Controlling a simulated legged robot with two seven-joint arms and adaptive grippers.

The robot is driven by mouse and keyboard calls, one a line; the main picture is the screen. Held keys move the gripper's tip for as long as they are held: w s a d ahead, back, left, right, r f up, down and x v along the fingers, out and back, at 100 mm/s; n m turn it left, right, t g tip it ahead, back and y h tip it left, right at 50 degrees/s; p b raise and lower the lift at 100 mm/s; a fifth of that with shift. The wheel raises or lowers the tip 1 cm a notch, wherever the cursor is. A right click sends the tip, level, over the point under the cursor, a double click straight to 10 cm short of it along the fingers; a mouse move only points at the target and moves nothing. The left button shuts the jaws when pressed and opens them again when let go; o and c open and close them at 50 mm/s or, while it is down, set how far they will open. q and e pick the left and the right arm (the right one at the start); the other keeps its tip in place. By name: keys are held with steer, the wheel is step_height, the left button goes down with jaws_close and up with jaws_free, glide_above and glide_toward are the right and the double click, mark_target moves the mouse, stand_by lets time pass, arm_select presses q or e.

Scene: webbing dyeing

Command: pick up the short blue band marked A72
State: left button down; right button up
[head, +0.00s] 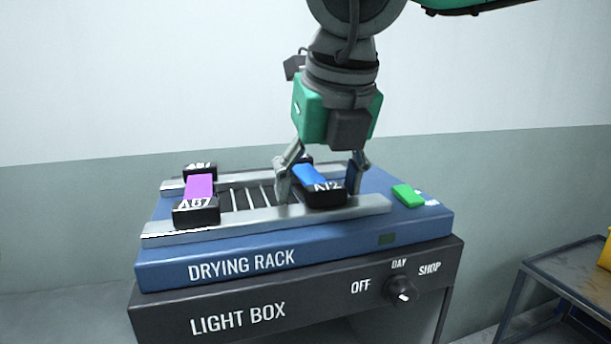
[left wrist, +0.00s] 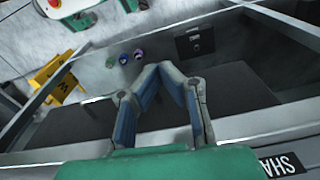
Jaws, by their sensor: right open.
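The short blue band (head: 309,175) lies on the right part of the drying rack, between black end blocks. The near block (head: 325,194) carries a white mark that looks like A72. My right gripper (head: 321,189) comes down from above and is open. One finger is on the left of the blue band and the other on its right, with a gap visible on the right. The gripper body hides part of the far end block. My left gripper (left wrist: 158,68) shows in the left wrist view with its fingertips together and nothing between them.
A green block (head: 407,195) lies at the rack's right. The light box (head: 165,310) with a knob (head: 401,290) is below. A metal table (head: 565,265) stands at right.

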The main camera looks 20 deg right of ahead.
steer(key=shift+s+r, duration=0.1)
steer(key=shift+s, duration=0.05)
steer(key=shift+c, duration=0.8)
steer(key=shift+s+d, duration=0.1)
steer(key=shift+d, duration=0.05)
steer(key=c, duration=0.7)
steer(key=shift+d, duration=0.1)
steer(key=c, duration=0.4)
steer(key=shift+d, duration=0.1)
